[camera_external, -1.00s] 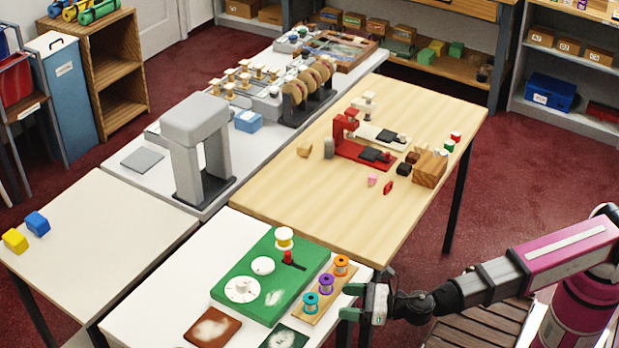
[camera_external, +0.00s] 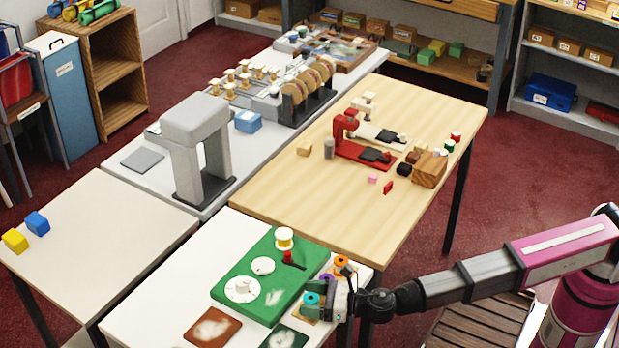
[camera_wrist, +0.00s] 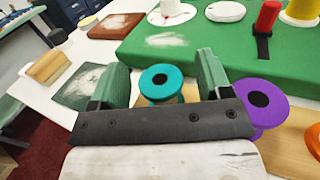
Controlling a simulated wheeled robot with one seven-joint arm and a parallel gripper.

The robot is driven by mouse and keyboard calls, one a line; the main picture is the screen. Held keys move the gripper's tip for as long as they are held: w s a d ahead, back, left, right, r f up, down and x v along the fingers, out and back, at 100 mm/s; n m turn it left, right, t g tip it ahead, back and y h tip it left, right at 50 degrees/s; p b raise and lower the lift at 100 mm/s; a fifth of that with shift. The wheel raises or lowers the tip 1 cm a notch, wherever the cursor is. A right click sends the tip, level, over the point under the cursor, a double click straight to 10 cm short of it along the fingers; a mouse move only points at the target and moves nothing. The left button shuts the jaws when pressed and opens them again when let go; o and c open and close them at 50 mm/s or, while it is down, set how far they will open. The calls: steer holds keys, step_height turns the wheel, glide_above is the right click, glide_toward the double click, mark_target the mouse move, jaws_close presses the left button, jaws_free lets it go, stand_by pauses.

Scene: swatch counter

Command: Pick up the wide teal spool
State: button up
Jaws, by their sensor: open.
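The teal spool (camera_wrist: 153,78) stands between the two green fingers of my gripper (camera_wrist: 165,75) in the wrist view, with a gap on each side. In the external view the teal spool (camera_external: 311,301) shows just left of my gripper (camera_external: 326,300), partly covered by it. My gripper is open and low at the spool board. A purple spool (camera_wrist: 262,104) stands right of the right finger. An orange spool (camera_external: 341,262) stands farther back on the same wooden board (camera_wrist: 288,134). The lower part of the teal spool is hidden by my gripper.
A green board (camera_external: 240,286) with a white dial, a red peg and a yellow-and-white spool lies just beyond the spools. A brown patch (camera_external: 212,327) and a dark green patch (camera_external: 284,338) lie on the white table nearby.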

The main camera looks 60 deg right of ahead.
steer(key=c, duration=1)
steer(key=shift+r, duration=0.15)
